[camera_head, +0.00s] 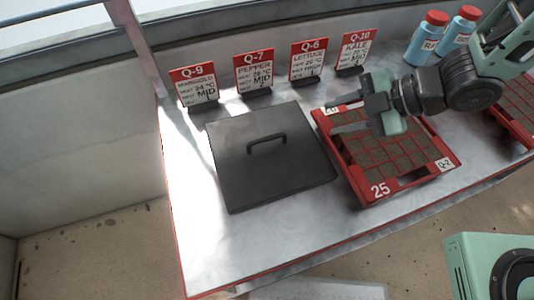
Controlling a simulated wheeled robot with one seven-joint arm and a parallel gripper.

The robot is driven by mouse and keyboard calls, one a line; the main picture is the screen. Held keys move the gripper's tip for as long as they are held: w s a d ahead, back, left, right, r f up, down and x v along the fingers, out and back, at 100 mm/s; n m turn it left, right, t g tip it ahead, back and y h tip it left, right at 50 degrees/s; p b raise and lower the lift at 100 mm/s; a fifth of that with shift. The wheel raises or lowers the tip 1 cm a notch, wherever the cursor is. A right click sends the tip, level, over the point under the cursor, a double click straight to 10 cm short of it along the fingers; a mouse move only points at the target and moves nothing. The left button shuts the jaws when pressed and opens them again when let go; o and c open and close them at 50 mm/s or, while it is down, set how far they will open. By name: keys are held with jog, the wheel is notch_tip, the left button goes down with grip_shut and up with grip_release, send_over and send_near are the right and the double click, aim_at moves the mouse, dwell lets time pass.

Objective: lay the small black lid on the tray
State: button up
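The black lid (240,177) lies flat on the metal bench, left of the red tray. It is a dark square plate with a raised bar handle (267,143) at its middle. The red tray (404,188) is marked 25 and Q-2 and holds a grid of brown soil cells. My gripper (340,117) hangs over the tray's back left part, its fingers pointing left toward the lid. The fingers are apart with nothing visible between them. My gripper and arm hide part of the tray's back side.
Red and white sign cards (307,62) stand along the back of the bench (262,234). Two blue bottles with red caps (427,39) stand at the back right. Another red tray (517,109) is at the right edge. A narrow bare strip of bench runs along the front.

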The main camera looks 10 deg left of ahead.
jog(key=s+n+g+y, duration=0.1)
jog(key=s, duration=0.1)
send_near(264, 140)
jog(key=x, duration=0.3)
jog(key=shift+s+f, duration=0.3)
jog(key=shift+f, duration=0.05)
jog(key=shift+w+r+x, duration=0.1)
jog(key=shift+w+x, duration=0.05)
jog(key=shift+x, duration=1.3)
jog(key=shift+w+r+x, duration=0.1)
jog(key=shift+w+x, duration=0.1)
jog(key=shift+x, duration=1.3)
jog(key=shift+a, duration=0.15)
jog(key=shift+c, duration=0.4)
grip_shut()
